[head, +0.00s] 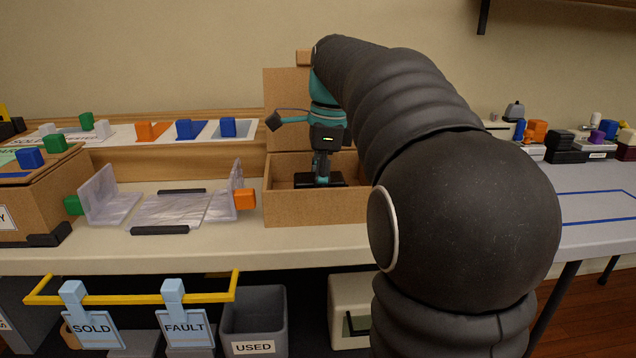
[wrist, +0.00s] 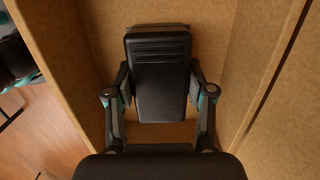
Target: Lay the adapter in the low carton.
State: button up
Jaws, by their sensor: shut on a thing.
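The adapter (wrist: 160,80) is a black block with ridges at one end. My gripper (head: 322,180) is shut on it, with one finger on each side, and it also shows in the wrist view (wrist: 158,92). The low carton (head: 300,207) is a brown cardboard box with a raised flap at its back. The adapter (head: 335,181) is down inside the carton's walls in both views. The carton's floor (wrist: 140,130) shows around it in the wrist view. The front wall hides the adapter's underside, so I cannot tell whether it touches the floor.
A clear plastic tray-like piece (head: 165,208) with an orange block (head: 244,198) stands left of the carton. Another cardboard box (head: 45,200) is at the far left. Small blocks line the back shelf. A grey bin (head: 254,315) marked USED is below the table.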

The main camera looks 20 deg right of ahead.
jog(key=shift+f, duration=0.1)
jog(key=o, duration=1.4)
jog(key=r+p, duration=0.1)
jog(key=r, duration=0.3)
jog(key=d+r+p, duration=0.1)
jog(key=r, duration=0.3)
jog(key=r+p, duration=0.1)
jog(key=r, duration=0.3)
jog(key=shift+s+d, duration=0.2)
jog(key=shift+s, duration=0.05)
